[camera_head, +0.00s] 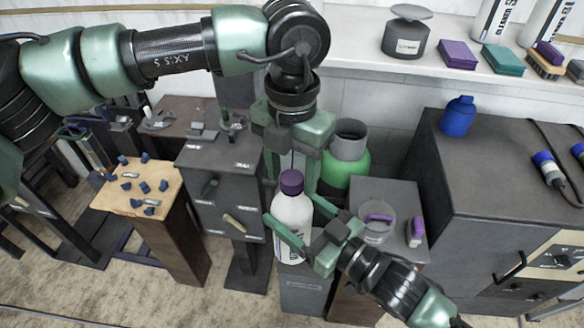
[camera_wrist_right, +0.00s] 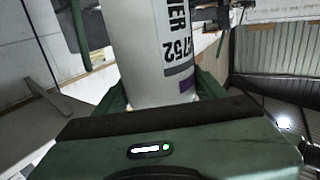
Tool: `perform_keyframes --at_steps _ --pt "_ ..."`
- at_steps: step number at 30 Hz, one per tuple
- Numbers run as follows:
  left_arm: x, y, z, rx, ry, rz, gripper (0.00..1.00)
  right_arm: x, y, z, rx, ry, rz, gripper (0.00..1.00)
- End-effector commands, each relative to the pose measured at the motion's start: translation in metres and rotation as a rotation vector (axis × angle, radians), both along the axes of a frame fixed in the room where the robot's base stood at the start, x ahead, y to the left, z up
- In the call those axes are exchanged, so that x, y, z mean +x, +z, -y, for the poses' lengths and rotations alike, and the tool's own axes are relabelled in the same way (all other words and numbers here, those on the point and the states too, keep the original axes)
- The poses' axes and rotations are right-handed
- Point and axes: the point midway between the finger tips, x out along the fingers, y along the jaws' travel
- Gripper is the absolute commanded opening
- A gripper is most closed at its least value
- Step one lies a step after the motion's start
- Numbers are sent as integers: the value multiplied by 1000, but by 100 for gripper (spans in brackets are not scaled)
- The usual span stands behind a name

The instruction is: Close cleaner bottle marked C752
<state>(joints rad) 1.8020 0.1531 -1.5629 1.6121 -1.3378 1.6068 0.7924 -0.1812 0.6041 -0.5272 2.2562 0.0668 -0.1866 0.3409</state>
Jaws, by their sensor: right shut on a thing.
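A white cleaner bottle (camera_head: 291,222) with a purple cap (camera_head: 291,182) stands upright near the middle of the head view. In the right wrist view its label (camera_wrist_right: 177,48) shows "752" and a purple stripe. My right gripper (camera_head: 291,208) is shut on the bottle's body, one finger on each side. My left gripper (camera_head: 291,172) points down from above. Its fingers are open, one on each side of the cap, with a visible gap around it. The cap sits at the bottle's top; I cannot tell how tightly it is seated.
A grey stand (camera_head: 305,290) is under the bottle. A green bottle (camera_head: 345,170) with a grey top stands close behind. A small table (camera_head: 400,195) to the right carries a grey round item and a purple one. A dark cabinet (camera_head: 430,195) stands at right, a grey box (camera_head: 215,165) at left.

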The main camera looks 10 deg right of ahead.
Motion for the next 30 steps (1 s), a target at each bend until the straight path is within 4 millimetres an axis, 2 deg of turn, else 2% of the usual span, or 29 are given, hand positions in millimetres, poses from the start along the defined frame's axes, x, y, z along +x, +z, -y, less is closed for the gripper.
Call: perform_keyframes --at_steps 1,5,10,13,25,27,30 --pt "0 0 0 0 0 0 36 0 3 0 3 1 5 0" --pt "0 0 0 0 0 0 0 0 3 0 3 1 5 0" --pt "0 0 0 1 -13 0 0 0 3 0 3 1 5 0" --pt "0 0 0 1 -103 0 0 0 3 0 3 1 5 0" --pt "0 0 -1 -2 -944 -3 0 0 3 0 4 1 6 0" --pt "1 -1 -1 -2 -1051 -2 0 0 3 0 4 1 6 0" --pt "1 0 -1 0 -1049 -2 0 0 3 0 4 1 6 0"
